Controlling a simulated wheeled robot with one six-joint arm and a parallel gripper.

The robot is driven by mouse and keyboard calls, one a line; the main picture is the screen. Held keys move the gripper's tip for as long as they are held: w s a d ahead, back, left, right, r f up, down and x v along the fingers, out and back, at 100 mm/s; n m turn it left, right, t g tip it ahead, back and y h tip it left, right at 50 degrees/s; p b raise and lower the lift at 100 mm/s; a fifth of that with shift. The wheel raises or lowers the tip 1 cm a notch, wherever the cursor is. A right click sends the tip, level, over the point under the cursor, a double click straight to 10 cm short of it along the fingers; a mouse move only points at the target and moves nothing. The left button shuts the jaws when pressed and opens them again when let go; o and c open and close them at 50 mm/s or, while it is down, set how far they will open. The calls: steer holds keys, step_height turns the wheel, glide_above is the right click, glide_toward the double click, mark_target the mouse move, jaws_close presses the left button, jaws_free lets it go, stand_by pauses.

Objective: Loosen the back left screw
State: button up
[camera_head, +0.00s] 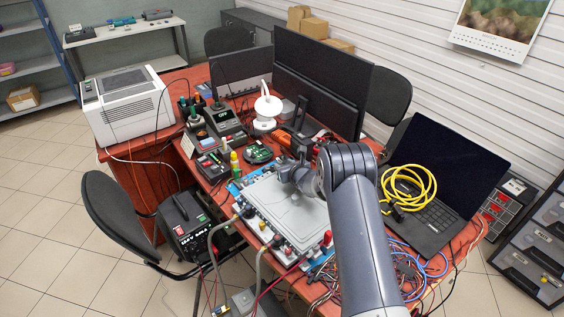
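A flat grey housing (268,200) with a light top lies on the red-brown table, on a blue-edged base (236,188). Coloured plugs and connectors (276,240) line its front left edge. I cannot make out the back left screw or any single screw at this size. My arm reaches in from the lower right, and its wrist (290,174) is over the far right part of the housing. My gripper is not clearly visible; the wrist and dark parts behind it hide or blend with the fingers.
Monitors (322,82) stand behind the housing. An open laptop (447,170) with a yellow cable coil (408,188) is to the right. Tangled wires (395,268) lie in front right. Meters (222,118) and small tools crowd the back left. A black chair (113,215) is left.

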mark_target(279, 163)
steer(key=shift+x, duration=1.25)
